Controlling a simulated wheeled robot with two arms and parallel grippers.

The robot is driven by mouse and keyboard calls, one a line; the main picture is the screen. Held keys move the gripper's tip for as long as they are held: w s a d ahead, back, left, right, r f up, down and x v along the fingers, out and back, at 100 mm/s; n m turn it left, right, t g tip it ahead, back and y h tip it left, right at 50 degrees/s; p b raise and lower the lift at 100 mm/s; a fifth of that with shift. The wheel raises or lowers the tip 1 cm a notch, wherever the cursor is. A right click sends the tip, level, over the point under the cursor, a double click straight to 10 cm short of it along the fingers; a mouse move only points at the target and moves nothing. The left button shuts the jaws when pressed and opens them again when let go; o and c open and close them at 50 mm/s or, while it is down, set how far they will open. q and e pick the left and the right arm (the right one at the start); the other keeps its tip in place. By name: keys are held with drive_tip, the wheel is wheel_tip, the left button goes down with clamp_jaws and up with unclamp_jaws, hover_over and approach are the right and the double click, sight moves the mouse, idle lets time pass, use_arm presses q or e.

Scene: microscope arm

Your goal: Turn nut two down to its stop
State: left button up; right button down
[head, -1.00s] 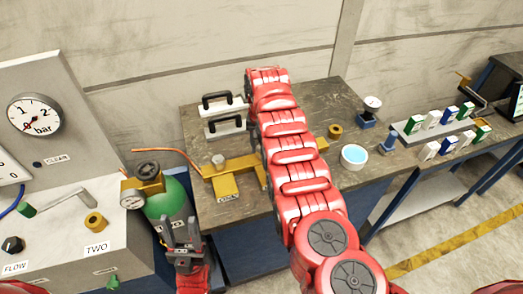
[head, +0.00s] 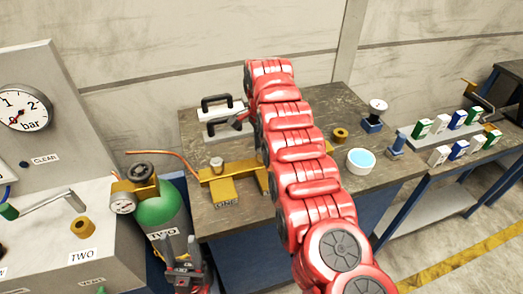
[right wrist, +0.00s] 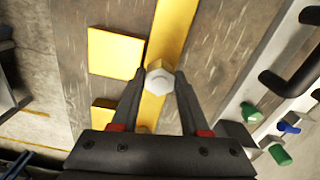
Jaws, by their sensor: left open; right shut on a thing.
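In the right wrist view, my right gripper (right wrist: 160,82) is shut on a pale hexagonal nut (right wrist: 160,77) above the yellow bar (right wrist: 170,25). No number on this nut can be read. In the head view my right arm hides that gripper and nut. My left gripper (head: 181,245) is open and empty in front of the green cylinder (head: 160,212), below the bench top.
A grey cabinet with a bar gauge (head: 24,110) and a brass ring by a TWO label stands at left. Black-handled pieces (head: 217,101) lie behind the fixture. A blue-filled dish (head: 360,160) and a brass ring (head: 340,135) sit right of my arm.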

drive_tip(key=shift+m, duration=0.8)
drive_tip(key=shift+w, duration=0.1)
drive_tip(key=shift+c, duration=2)
unclamp_jaws()
